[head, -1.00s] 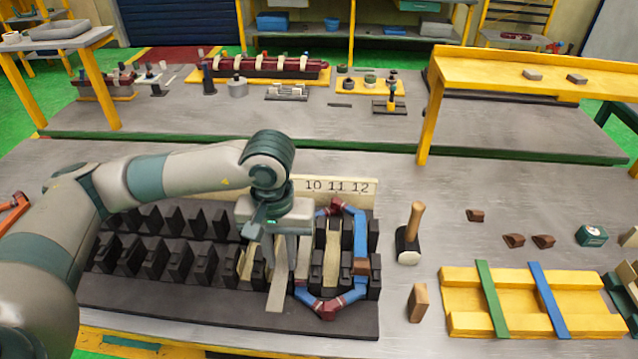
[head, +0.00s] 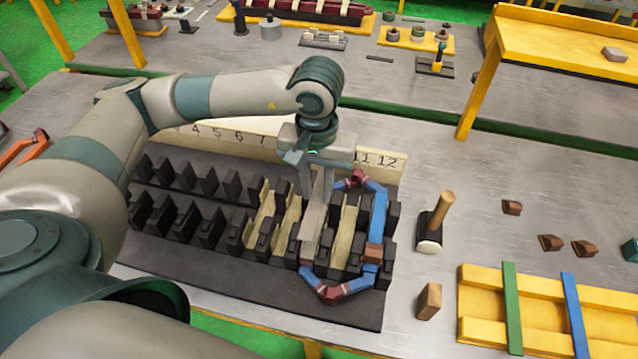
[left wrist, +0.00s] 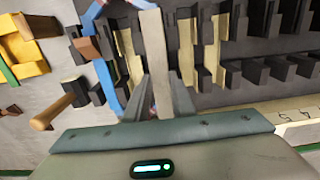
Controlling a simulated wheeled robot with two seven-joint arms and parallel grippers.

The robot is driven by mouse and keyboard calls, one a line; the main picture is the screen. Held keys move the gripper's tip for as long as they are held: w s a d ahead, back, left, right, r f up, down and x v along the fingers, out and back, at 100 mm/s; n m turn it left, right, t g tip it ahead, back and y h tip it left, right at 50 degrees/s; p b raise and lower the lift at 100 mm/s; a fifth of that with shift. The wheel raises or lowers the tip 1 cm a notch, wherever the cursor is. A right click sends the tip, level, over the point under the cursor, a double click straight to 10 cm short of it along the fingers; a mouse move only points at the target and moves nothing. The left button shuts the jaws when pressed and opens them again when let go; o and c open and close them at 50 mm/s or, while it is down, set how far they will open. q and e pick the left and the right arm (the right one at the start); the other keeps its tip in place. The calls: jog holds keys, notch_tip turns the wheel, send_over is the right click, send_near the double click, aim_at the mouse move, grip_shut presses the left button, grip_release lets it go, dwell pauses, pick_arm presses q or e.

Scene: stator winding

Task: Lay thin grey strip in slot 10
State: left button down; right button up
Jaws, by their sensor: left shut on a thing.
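My left gripper (head: 318,185) is shut on the thin grey strip (head: 312,228), above the right part of the dark slotted stator block (head: 225,285). The strip points toward the block's front edge, near the left side of the blue and red coil (head: 376,220). In the left wrist view the strip (left wrist: 154,55) runs out between the fingers (left wrist: 165,98) over the slots. I cannot tell whether it touches the slot. The number 10 and much of the coil's left side are hidden by my gripper and the strip. My right gripper is not in view.
Cream liners (head: 262,220) line several slots. The number board (head: 395,176) stands behind them. A mallet (head: 436,222) and a brown block (head: 428,301) stand to the right. A yellow frame (head: 540,307) with green and blue bars is farther right. Bare table lies between.

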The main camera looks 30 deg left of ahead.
aim_at(317, 198)
pick_arm(q)
jog(key=shift+f, duration=0.15)
jog(key=shift+f+b, duration=0.3)
jog(key=shift+f, duration=1.75)
jog(key=shift+f+b, duration=1.1)
jog(key=shift+b, duration=0.35)
jog(key=shift+f+b, duration=0.45)
jog(key=shift+b, duration=0.55)
dwell(0.8)
jog(key=c, duration=1.4)
grip_release()
jog(key=shift+c, duration=0.2)
jog(key=shift+r, duration=0.9)
